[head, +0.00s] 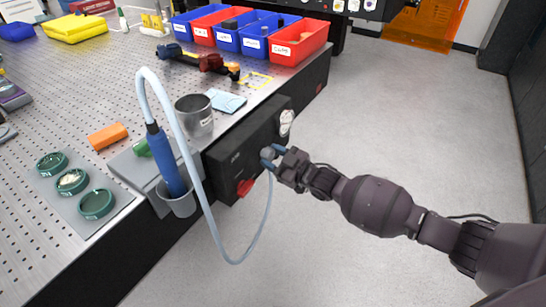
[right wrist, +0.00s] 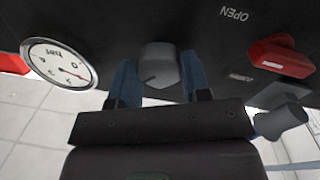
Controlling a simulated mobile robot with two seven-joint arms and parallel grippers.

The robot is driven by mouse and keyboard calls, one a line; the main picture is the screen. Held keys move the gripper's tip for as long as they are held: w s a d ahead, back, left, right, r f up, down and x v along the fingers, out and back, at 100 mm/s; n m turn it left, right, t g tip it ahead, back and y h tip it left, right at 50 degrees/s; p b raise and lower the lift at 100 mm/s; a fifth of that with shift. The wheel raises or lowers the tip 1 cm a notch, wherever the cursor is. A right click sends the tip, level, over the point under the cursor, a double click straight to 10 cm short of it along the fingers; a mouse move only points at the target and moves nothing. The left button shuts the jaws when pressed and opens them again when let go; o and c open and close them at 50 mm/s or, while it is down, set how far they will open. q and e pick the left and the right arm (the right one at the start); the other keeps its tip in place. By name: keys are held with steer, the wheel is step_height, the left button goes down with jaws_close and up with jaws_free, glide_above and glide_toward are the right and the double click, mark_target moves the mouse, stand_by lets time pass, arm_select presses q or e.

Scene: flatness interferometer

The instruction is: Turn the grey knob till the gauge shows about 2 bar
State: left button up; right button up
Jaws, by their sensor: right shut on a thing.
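The grey knob (right wrist: 160,63) is on the front of a black box (head: 240,150) at the bench edge. My right gripper (head: 272,156) is shut on it, with one blue finger on either side in the right wrist view. In the head view the fingers partly cover the knob. The round white gauge (right wrist: 60,63) is on the same panel and also shows in the head view (head: 286,122). In the right wrist view it appears turned over, its red needle pointing to the lower right. The exact value is too small to read. My left gripper is not in view.
A red handle (right wrist: 283,55) is on the same panel near an OPEN label. A pale hose (head: 213,220) loops down in front of the box from a blue tool (head: 168,165) in a grey cup (head: 181,206). The floor to the right is clear.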

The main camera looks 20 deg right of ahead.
steer(key=shift+r+m, duration=0.1)
steer(key=shift+m, duration=1.1)
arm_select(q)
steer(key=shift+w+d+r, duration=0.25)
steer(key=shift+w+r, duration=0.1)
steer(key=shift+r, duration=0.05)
arm_select(e)
steer(key=shift+m, duration=0.5)
steer(key=o, duration=0.9)
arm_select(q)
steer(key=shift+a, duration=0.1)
